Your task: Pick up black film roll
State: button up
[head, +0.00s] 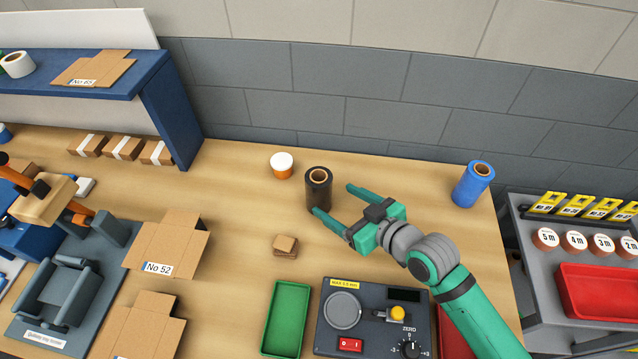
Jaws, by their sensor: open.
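The black film roll (318,190) stands upright on the wooden table, with a brown core showing at its top. My gripper (331,199) is green and open, reaching in from the lower right. Its two fingers point left toward the roll. One fingertip is at the roll's lower front and the other is to its right and further back. The roll does not look gripped; whether a finger touches it I cannot tell.
An orange jar with a white lid (282,165) stands just left of the roll. A small brown block stack (285,245) lies in front. A blue roll (473,184) stands at the right. A scale device (371,318) and green tray (286,318) are nearer. The grey wall is behind.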

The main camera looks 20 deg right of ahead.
aim_at(318, 192)
jog(key=shift+x, duration=1.15)
jog(key=shift+w+a+f, duration=0.1)
jog(key=shift+w+f, duration=0.05)
jog(key=shift+f, duration=0.05)
jog(key=shift+x, duration=2.65)
jog(key=shift+a+r, duration=0.1)
jog(key=shift+a, duration=0.1)
jog(key=shift+c, duration=0.3)
jog(key=c, duration=1.4)
jog(key=shift+r, duration=0.1)
